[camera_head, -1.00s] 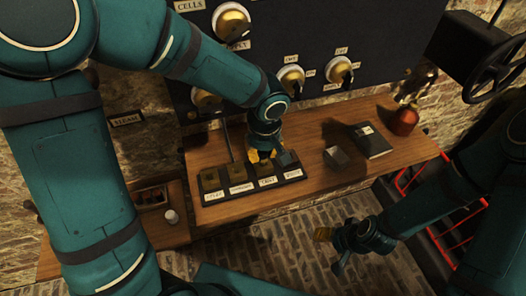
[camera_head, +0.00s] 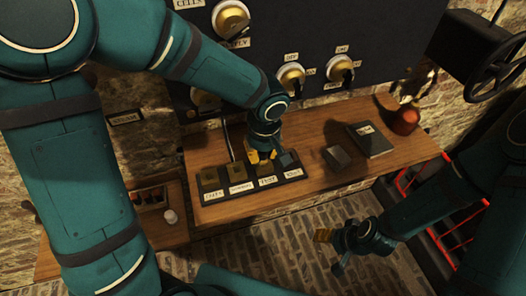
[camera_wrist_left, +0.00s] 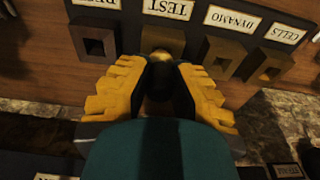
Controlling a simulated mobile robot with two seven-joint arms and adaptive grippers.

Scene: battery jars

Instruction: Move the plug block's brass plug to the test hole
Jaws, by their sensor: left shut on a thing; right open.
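The dark plug block (camera_head: 222,194) lies on the wooden shelf, with a row of labelled square sockets. My left gripper (camera_head: 262,157) is over the block near the TEST label (camera_head: 267,182). In the left wrist view its yellow fingers (camera_wrist_left: 160,75) are shut on the brass plug (camera_wrist_left: 158,54), whose rounded part shows between them. The plug is at the TEST socket (camera_wrist_left: 170,36); its lower end is hidden, so I cannot tell whether it is inside. The DYNAMO socket (camera_wrist_left: 222,54) and CELLS socket (camera_wrist_left: 268,66) are beside it. My right gripper (camera_head: 330,252) is open, away from the shelf.
A dark box (camera_head: 337,158) and a black book (camera_head: 371,140) lie on the shelf (camera_head: 310,180) to the right, near a red-based object (camera_head: 405,120). A panel with dials (camera_head: 290,78) stands behind. A lower bench with a small tray (camera_head: 150,198) is at left.

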